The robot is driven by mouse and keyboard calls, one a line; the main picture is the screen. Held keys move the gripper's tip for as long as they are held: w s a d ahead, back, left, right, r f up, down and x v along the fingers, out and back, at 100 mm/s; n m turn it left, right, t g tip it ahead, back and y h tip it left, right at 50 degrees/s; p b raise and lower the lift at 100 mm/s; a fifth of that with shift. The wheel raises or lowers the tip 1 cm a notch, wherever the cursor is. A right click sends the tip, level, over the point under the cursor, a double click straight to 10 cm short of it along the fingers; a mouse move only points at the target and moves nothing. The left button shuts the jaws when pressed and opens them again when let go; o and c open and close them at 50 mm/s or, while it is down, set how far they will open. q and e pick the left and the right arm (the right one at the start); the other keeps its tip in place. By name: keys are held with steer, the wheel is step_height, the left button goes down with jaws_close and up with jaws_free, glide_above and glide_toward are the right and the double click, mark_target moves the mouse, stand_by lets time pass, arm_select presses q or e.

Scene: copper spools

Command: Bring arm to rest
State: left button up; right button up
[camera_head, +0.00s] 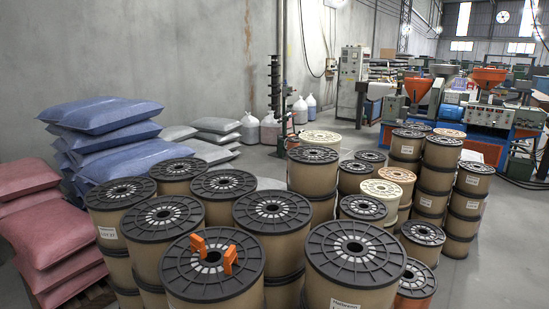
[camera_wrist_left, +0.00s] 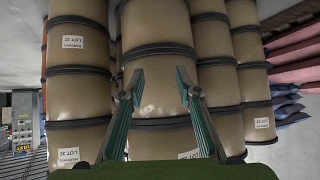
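My left gripper (camera_wrist_left: 161,84) shows in the left wrist view. Its two teal fingers are spread apart with nothing between them, and stacked tan spools with black rims stand beyond; I cannot tell whether the tips touch the middle stack (camera_wrist_left: 160,96). That view appears upside down, with inverted spool labels.
Many stacked spools crowd the foreground, with little gap between them. Blue sacks (camera_head: 105,117) and red sacks (camera_head: 30,215) are piled at the left. Machines with orange hoppers (camera_head: 488,78) stand at the back right. Bare floor (camera_head: 482,265) shows at the lower right.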

arm_select(q)
steer(key=s+f+g, duration=0.4)
steer(key=s+f, duration=0.7)
steer(key=s, duration=0.4)
steer(key=s+d+f+g+y, duration=0.1)
steer(key=s+f+g, duration=0.3)
steer(key=s+f, duration=0.8)
steer(key=s, duration=0.3)
steer(key=shift+s+f+m+g, duration=0.3)
steer(key=shift+s+m+g, duration=0.05)
steer(key=shift+m+g, duration=0.05)
